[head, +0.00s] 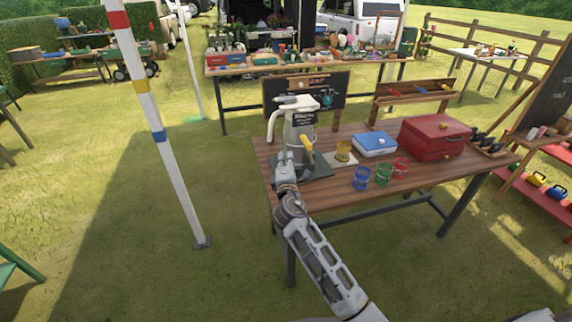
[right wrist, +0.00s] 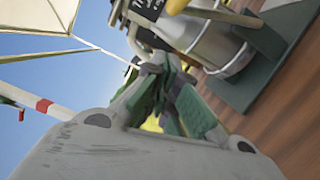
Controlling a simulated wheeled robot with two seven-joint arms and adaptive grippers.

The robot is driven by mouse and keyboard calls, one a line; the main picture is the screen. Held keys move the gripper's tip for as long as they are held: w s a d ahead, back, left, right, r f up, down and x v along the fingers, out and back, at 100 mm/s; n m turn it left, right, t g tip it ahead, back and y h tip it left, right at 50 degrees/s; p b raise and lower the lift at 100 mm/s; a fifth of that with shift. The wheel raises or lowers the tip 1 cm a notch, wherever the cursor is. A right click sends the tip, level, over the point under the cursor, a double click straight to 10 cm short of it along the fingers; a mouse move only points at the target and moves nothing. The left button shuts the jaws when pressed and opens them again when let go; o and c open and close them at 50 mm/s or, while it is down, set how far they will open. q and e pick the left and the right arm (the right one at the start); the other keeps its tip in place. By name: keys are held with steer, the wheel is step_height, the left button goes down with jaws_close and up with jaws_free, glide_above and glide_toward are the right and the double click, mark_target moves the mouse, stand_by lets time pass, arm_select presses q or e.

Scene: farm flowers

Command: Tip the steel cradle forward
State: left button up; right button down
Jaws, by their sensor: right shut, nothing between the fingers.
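The steel vessel (head: 299,126), with a pale top, a curved handle on the left and a yellow lever (head: 307,149), stands upright on a dark green base (head: 316,169) at the table's left end. In the right wrist view its steel body (right wrist: 214,42) sits in a steel wire cradle on the green base plate (right wrist: 250,85). My right gripper (head: 284,158) is shut and empty at the vessel's near left side. Its fingertips also show in the right wrist view (right wrist: 158,68), close to the cradle; contact cannot be told. My left gripper is out of view.
A yellow cup (head: 343,150) stands right of the vessel. Blue (head: 361,178), green (head: 383,174) and red (head: 401,167) cups line the front. A blue-lidded box (head: 374,144) and a red box (head: 437,138) stand farther right. A striped pole (head: 150,110) stands left of the table.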

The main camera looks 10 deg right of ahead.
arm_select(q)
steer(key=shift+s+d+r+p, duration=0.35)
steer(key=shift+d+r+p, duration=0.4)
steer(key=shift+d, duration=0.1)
arm_select(e)
steer(key=w+d, duration=0.1)
steer(key=d, duration=0.2)
steer(key=w+d+r, duration=0.1)
steer(key=shift+w+d, duration=0.2)
steer(key=shift+w, duration=0.15)
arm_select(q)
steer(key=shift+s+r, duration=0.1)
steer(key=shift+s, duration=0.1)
arm_select(e)
steer(key=shift+w+d+r, duration=0.1)
steer(key=shift+d, duration=0.05)
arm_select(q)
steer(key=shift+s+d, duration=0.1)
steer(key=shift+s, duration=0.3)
arm_select(e)
steer(key=shift+d+r+m, duration=0.15)
steer(key=shift+d+m, duration=0.05)
steer(key=shift+m, duration=0.1)
